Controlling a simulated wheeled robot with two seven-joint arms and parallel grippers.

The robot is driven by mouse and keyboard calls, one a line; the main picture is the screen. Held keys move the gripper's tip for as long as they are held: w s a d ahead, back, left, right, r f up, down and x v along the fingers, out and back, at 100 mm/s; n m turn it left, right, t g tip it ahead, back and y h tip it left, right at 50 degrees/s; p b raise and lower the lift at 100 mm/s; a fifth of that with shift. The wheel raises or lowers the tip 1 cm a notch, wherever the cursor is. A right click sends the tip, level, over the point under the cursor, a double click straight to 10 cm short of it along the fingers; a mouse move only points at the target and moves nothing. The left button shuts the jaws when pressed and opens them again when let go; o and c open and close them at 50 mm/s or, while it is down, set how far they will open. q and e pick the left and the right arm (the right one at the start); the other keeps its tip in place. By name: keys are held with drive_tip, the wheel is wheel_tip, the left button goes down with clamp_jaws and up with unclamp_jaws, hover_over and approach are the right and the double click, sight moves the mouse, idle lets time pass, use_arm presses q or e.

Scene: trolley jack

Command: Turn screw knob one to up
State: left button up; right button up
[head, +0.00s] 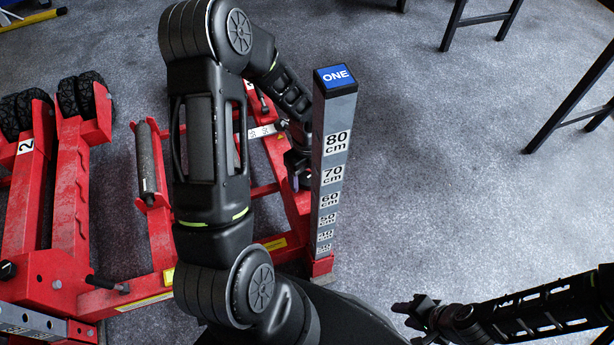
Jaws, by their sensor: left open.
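The red trolley jack (160,235) stands on the floor at the left and centre. Its grey post (333,150) has a blue cap marked ONE (336,76) and height labels down its face. My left gripper (298,172) is open, close beside the left side of this post. I cannot tell whether it touches anything. Screw knob one is not clearly visible; my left arm and the post cover that area. My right gripper (412,322) is low at the right of the post, apart from the jack, and its opening is unclear.
A second red section marked 2 (26,147) with black wheels (80,94) is at the left. A black handle (106,284) sticks out below it. Dark table legs (460,22) stand at the upper right.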

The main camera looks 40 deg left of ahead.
use_arm(q)
drive_tip(key=c, duration=1.4)
